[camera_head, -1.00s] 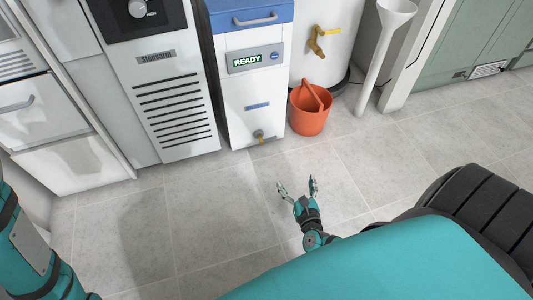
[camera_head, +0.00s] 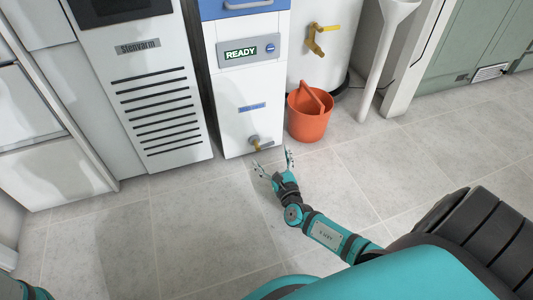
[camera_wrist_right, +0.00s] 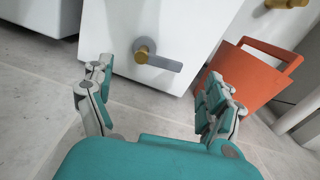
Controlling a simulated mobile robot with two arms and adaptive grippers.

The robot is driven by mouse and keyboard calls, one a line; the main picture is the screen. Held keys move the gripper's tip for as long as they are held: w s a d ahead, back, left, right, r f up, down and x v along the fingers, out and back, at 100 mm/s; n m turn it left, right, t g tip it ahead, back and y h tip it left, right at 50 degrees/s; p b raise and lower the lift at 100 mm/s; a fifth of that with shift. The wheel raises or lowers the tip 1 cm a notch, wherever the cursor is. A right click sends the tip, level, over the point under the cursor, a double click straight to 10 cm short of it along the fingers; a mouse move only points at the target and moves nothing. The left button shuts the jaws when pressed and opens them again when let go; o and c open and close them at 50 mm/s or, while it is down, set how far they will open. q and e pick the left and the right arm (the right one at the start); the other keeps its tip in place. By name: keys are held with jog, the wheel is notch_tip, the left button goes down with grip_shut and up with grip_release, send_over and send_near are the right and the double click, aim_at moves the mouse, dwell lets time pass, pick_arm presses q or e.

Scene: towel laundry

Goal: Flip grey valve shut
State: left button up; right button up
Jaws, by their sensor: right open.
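The grey valve (camera_head: 256,141) sits low on the front of the white machine with the READY display (camera_head: 240,53). In the right wrist view the valve's grey lever (camera_wrist_right: 163,63) points right and slightly down from a brass-coloured hub. My right gripper (camera_head: 274,162) is open and empty, just in front of and below the valve. In the right wrist view its fingers (camera_wrist_right: 155,95) stand apart, with the valve ahead between them, not touched. My left gripper is not in view; only a bit of teal arm shows at the lower left.
An orange bucket (camera_head: 309,117) stands on the floor right of the valve, close to the right gripper. A yellow-handled tap (camera_head: 321,41) is on the white tank above it. A vented white machine (camera_head: 160,100) stands to the left. The tiled floor in front is clear.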

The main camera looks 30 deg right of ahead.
aim_at(266, 146)
jog(key=b+x, duration=0.1)
jog(key=x, duration=0.4)
jog(key=shift+w+b, duration=0.1)
jog(key=shift+b, duration=0.3)
jog(key=c, duration=1.2)
jog(key=shift+f+m, duration=0.2)
jog(key=shift+m, duration=0.6)
jog(key=o, duration=1.2)
